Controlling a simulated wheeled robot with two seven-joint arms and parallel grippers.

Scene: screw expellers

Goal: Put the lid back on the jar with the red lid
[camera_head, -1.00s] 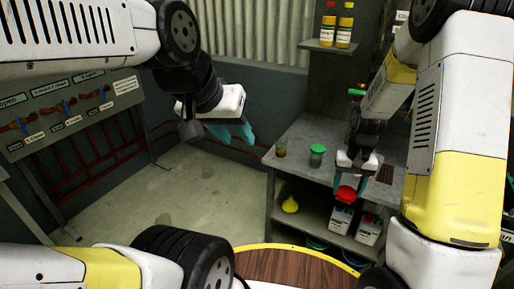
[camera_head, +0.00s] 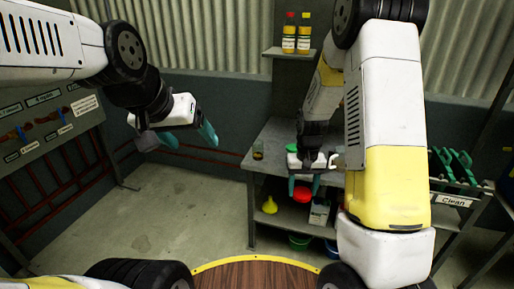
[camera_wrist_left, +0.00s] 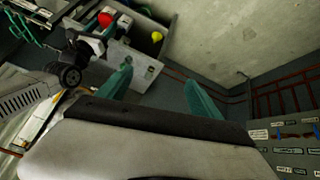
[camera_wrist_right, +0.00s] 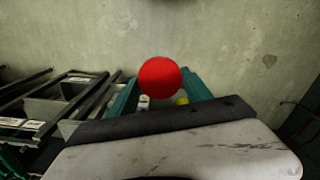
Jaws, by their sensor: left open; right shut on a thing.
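My right gripper (camera_head: 303,186) is shut on the red lid (camera_head: 302,195) and holds it in front of the grey workbench (camera_head: 262,160). The lid also shows between the fingers in the right wrist view (camera_wrist_right: 160,82) and at the top of the left wrist view (camera_wrist_left: 105,19). A small open jar (camera_head: 258,153) with brownish contents stands on the bench top, to the left of the right gripper and apart from it. A green-lidded jar (camera_head: 293,147) is mostly hidden behind the right gripper. My left gripper (camera_head: 185,138) is open and empty, well left of the bench.
A yellow pear-shaped object (camera_head: 270,206) and a white container (camera_head: 319,212) are on the lower shelf. Two bottles (camera_head: 297,36) stand on a wall shelf. A rack labelled "Clean" (camera_head: 453,200) is at the right. The floor (camera_head: 165,215) left of the bench is clear.

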